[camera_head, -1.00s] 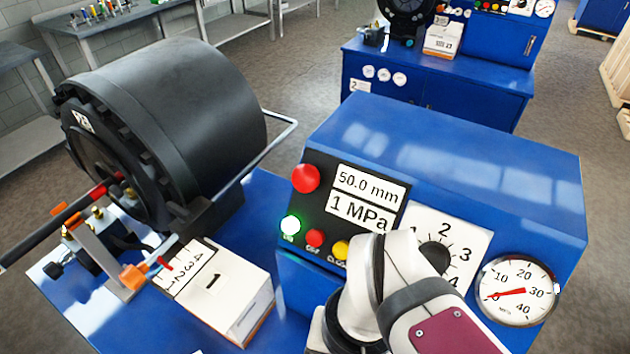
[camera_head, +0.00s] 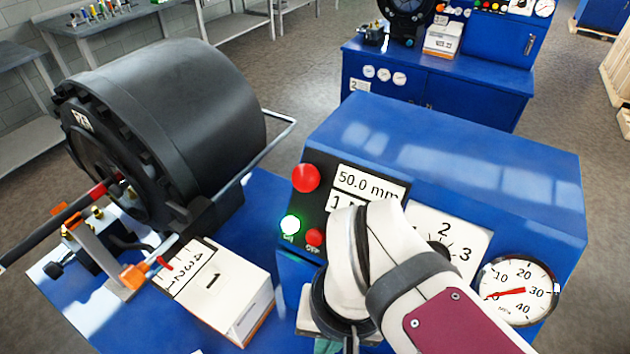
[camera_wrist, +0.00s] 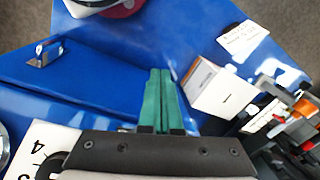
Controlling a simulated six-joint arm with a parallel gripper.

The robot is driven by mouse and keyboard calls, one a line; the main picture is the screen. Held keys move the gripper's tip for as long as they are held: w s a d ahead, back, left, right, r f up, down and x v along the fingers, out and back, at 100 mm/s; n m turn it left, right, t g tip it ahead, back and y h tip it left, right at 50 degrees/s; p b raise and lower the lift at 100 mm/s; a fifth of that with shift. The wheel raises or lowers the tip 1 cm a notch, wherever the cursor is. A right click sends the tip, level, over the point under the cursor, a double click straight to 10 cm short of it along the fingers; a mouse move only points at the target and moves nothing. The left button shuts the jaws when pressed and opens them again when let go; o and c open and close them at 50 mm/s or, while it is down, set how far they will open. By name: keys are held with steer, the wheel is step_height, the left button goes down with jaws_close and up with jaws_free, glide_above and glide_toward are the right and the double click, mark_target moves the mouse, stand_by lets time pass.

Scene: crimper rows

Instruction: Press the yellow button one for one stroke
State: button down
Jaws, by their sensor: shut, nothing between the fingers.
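The yellow button is hidden behind my arm in the head view, and I cannot see it in the wrist view. The control panel (camera_head: 321,208) shows a large red button (camera_head: 306,178), a lit green button (camera_head: 290,226) and a small red button (camera_head: 314,237). My gripper (camera_wrist: 160,75) has two green fingers pressed together, empty, over blue surfaces in the wrist view. In the head view my wrist covers the panel's lower right, and only a bit of green finger shows below it. I cannot tell whether the fingertips touch anything.
A white box (camera_head: 226,293) marked 1 lies on the blue bench (camera_head: 92,318), left of the panel; it also shows in the wrist view (camera_wrist: 207,88). The black crimper head (camera_head: 180,120) stands behind it. A dial (camera_head: 470,225) and round gauge (camera_head: 519,291) are at right.

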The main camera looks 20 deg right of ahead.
steer(key=w+a+r+n+t, duration=0.1)
steer(key=w+r+n+t, duration=0.1)
steer(key=r, duration=0.6)
steer(key=w+t, duration=0.1)
steer(key=w, duration=0.1)
steer(key=shift+w+a+r+h, duration=0.25)
steer(key=shift+w+r+h, duration=0.1)
steer(key=shift+w+h, duration=0.05)
steer(key=w+d+f, duration=0.5)
steer(key=shift+w+d, duration=0.15)
steer(key=shift+d, duration=0.05)
stand_by(1.5)
steer(key=shift+w+d+f, duration=0.15)
steer(key=shift+w+f, duration=0.05)
steer(key=shift+w+d+f, duration=0.25)
steer(key=shift+d, duration=0.05)
stand_by(0.7)
stand_by(0.4)
steer(key=shift+s+a+r, duration=0.5)
steer(key=shift+a, duration=0.05)
